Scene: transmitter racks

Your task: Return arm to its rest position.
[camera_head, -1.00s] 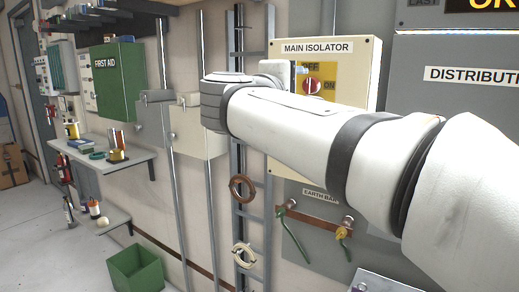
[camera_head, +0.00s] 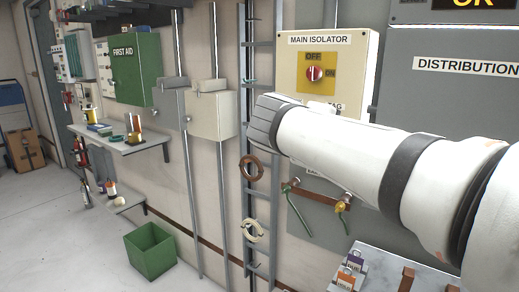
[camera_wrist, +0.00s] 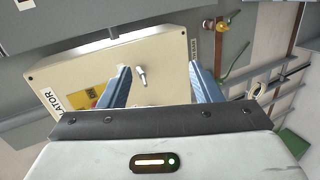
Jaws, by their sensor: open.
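My arm reaches in from the right side of the head view and hides the lower part of the main isolator box (camera_head: 352,48). My gripper is hidden behind the arm in the head view. In the wrist view my gripper (camera_wrist: 160,84) shows two blue fingers spread apart with nothing between them. Beyond the fingers is the cream main isolator box (camera_wrist: 160,50), turned in the picture, with a small metal peg (camera_wrist: 140,77) on its face. The red isolator knob (camera_head: 315,73) on its yellow plate shows in the head view.
A grey distribution cabinet (camera_head: 460,100) stands at the right. The earth bar (camera_head: 318,196) hangs below my arm. A grey bench top (camera_head: 385,270) with small padlock-like items lies at lower right.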

